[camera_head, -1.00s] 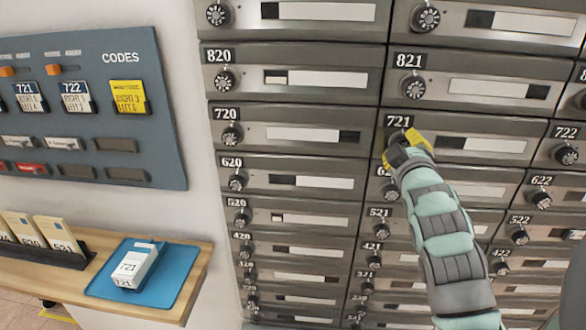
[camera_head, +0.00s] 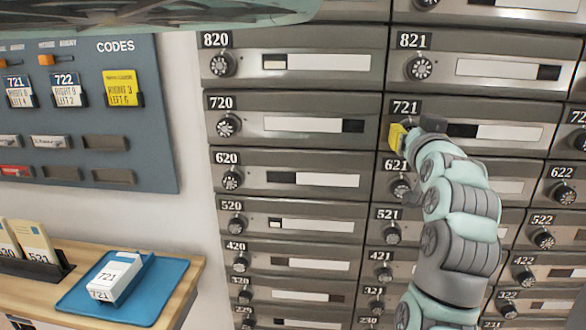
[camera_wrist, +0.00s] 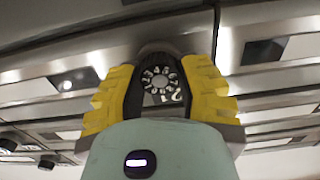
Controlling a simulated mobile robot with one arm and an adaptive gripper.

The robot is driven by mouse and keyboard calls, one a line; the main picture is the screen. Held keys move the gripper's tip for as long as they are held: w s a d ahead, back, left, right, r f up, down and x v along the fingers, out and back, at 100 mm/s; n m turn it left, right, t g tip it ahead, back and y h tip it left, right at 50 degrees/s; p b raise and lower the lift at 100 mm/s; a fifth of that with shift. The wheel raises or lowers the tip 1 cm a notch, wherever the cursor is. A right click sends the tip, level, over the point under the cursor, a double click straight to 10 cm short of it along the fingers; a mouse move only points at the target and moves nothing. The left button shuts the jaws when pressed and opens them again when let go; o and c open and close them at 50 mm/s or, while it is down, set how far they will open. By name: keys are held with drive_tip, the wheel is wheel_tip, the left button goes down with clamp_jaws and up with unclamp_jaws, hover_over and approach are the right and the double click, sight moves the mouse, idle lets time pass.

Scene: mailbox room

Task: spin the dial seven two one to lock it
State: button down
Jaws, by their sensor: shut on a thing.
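In the wrist view the dial (camera_wrist: 161,82) shows a dark rim and a numbered face between the two yellow fingers of my gripper (camera_wrist: 160,95). The fingers are shut on the dial from both sides. In the head view the dial is hidden behind my gripper, and I cannot read its setting.
Neighbouring dials sit close by, such as the 621 dial (camera_head: 399,187) just below and the 821 dial (camera_head: 420,68) above. On the left are a codes board (camera_head: 165,140) and a wooden shelf (camera_head: 185,277) with a blue tray (camera_head: 170,290) holding a white 721 box (camera_head: 117,276).

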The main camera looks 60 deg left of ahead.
sight(422, 79)
drive_tip(key=shift+r+m+b, duration=0.2)
drive_tip(key=shift+m+b, duration=0.15)
drive_tip(key=shift+m, duration=2.85)
drive_tip(key=c, duration=0.5)
unclamp_jaws()
drive_tip(key=shift+w+f, duration=0.1)
wheel_tip(422, 79, up, 10)
